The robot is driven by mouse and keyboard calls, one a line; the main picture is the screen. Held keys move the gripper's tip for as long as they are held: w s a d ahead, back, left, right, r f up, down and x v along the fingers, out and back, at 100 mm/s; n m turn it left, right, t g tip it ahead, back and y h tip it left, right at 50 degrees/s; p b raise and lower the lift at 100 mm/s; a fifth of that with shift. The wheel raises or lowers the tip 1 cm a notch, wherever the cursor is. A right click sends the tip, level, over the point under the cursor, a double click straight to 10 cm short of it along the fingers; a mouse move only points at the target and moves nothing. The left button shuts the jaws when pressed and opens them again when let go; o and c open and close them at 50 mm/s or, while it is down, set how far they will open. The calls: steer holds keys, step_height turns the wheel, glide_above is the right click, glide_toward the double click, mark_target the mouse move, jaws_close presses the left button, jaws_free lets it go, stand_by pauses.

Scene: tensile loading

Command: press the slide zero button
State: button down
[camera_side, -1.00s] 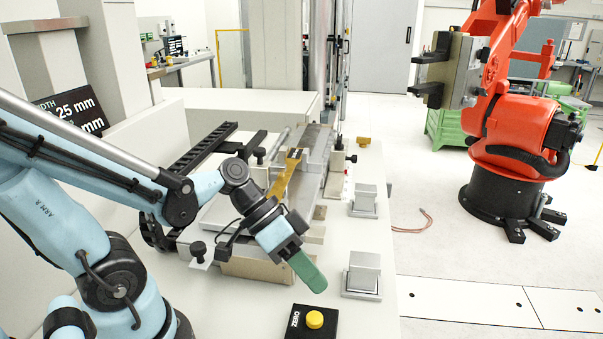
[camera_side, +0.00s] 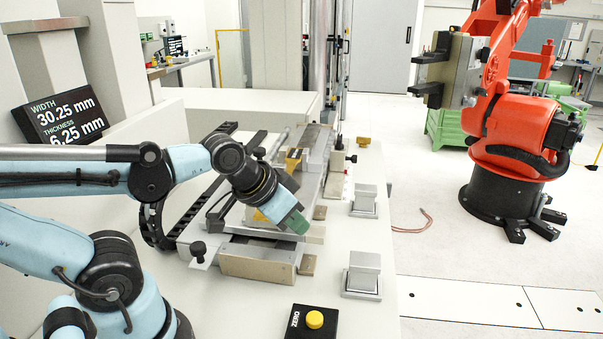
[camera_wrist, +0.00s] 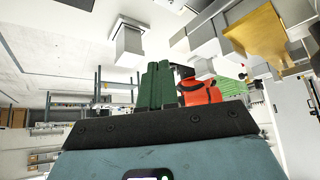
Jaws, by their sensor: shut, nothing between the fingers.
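The zero button is a yellow round cap (camera_side: 314,319) on a black box (camera_side: 301,333) marked ZERO, at the front edge of the white bench in the side view. My gripper (camera_side: 298,223) has green fingers and is well behind and above the button, over the front end of the measuring slide (camera_side: 258,263). Nothing touches the button. In the wrist view the green fingers (camera_wrist: 156,86) stand side by side, closed and empty. The button does not show in the wrist view.
A display (camera_side: 62,118) reads width 30.25 mm and thickness 6.25 mm. Metal blocks (camera_side: 364,272) (camera_side: 365,199) stand along the bench's right side. A red robot (camera_side: 515,140) stands on the floor at right. The bench between the slide and the button box is clear.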

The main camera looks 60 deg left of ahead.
mark_target(315, 316)
steer(key=s+d+r+m+g+h, duration=0.1)
steer(key=s+d+r+m+g, duration=0.2)
steer(key=d+m+g, duration=0.3)
steer(key=d+r+m, duration=0.1)
steer(key=d+m, duration=0.1)
steer(key=m, duration=0.1)
steer(key=shift+s+g, duration=0.25)
steer(key=shift+g, duration=0.15)
steer(key=shift+f, duration=0.1)
steer(key=shift+w+d+f, duration=0.1)
steer(key=shift+d+f, duration=0.15)
steer(key=shift+f, duration=2.05)
steer(key=shift+w+d+f, duration=0.1)
steer(key=shift+d+f, duration=0.15)
steer(key=shift+f, duration=2)
steer(key=shift+w+d+f, duration=0.1)
steer(key=shift+d+f, duration=0.15)
steer(key=shift+f, duration=2.05)
steer(key=shift+f, duration=0.1)
steer(key=shift+f, duration=0.95)
steer(key=shift+d, duration=0.1)
